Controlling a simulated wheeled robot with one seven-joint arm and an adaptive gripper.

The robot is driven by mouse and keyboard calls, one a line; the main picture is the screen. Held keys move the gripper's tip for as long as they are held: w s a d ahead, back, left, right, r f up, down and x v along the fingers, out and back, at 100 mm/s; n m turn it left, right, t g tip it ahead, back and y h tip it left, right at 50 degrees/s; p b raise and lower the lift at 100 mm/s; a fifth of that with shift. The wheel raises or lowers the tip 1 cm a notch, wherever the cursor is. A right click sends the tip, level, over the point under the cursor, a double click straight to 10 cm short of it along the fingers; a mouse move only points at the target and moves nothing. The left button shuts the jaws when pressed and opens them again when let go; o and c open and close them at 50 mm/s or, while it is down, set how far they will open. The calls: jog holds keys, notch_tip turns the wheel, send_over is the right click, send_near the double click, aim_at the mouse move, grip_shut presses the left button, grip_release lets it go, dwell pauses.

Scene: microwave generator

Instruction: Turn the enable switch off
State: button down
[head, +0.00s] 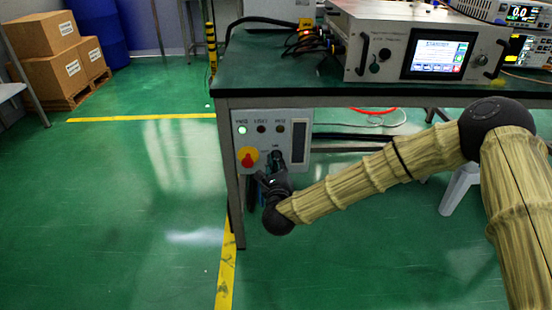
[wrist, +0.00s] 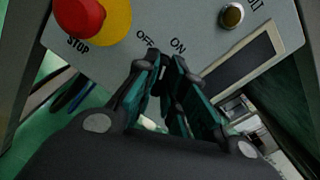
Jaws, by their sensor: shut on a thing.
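A grey control panel (head: 266,143) hangs under the front left end of the bench; it also shows in the wrist view (wrist: 205,45). My gripper (head: 275,160) is at the panel's lower middle. In the wrist view its fingertips (wrist: 162,64) are closed around the enable switch, just below the printed OFF and ON labels. The fingers hide most of the switch, so I cannot tell which way its handle points.
A red stop knob on a yellow disc (head: 247,158) is close left of my gripper. Indicator lamps (head: 242,129) line the panel's top, the leftmost lit. A dark slot (head: 299,142) lies right. The bench leg (head: 235,205) stands below left; open floor (head: 130,210) lies further left.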

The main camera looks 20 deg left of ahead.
jog(key=shift+a+f+n+p, duration=0.1)
jog(key=shift+n+p, duration=2.1)
jog(key=shift+n, duration=0.9)
jog(key=shift+f+n+p, duration=0.1)
jog(key=shift+n+p, duration=2.05)
jog(key=shift+n, duration=0.95)
jog(key=c, duration=1.5)
grip_release()
jog(key=shift+s, duration=0.15)
jog(key=v, duration=1.1)
jog(key=shift+s, duration=0.4)
